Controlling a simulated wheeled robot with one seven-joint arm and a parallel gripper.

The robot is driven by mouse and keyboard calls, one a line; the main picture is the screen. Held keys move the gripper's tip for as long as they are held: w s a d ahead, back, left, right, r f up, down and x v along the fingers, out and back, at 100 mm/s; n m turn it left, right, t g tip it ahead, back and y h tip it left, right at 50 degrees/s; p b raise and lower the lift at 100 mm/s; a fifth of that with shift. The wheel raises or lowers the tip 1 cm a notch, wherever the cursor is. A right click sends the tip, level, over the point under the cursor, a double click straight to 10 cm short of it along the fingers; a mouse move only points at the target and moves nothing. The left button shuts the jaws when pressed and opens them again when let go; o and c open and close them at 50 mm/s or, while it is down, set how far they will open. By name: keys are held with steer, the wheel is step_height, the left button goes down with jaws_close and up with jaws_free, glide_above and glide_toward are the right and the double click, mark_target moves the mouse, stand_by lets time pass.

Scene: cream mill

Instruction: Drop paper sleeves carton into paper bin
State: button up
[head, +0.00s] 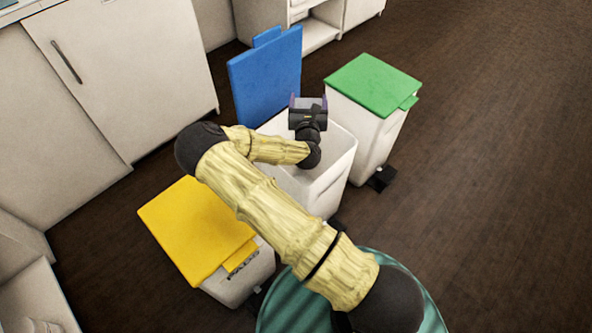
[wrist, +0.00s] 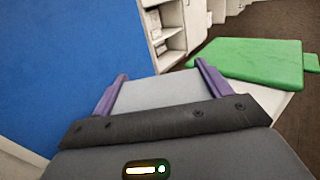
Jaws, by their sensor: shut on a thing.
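My gripper (head: 308,99) is shut on the paper sleeves carton (head: 308,103), a small pale grey box. In the wrist view the carton (wrist: 158,94) sits between the two purple fingers. The bin with the raised blue lid (head: 268,76), which I take for the paper bin, is open, with a white body (head: 335,177). My gripper is over the back part of its opening, in front of the lid. The lid also fills the left of the wrist view (wrist: 60,60). My arm hides much of the opening, and the bin's contents do not show clearly.
A closed green-lidded bin (head: 372,84) stands to the right, its lid close by in the wrist view (wrist: 255,62). A closed yellow-lidded bin (head: 195,228) stands to the left. White cabinets (head: 130,75) line the back left. The brown floor (head: 490,150) is clear on the right.

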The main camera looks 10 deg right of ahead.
step_height(320, 180, down, 6)
steer(key=b, duration=0.5)
stand_by(0.4)
steer(key=o, duration=1)
steer(key=shift+s, duration=0.15)
steer(key=p+v, duration=0.3)
steer(key=v, duration=1.4)
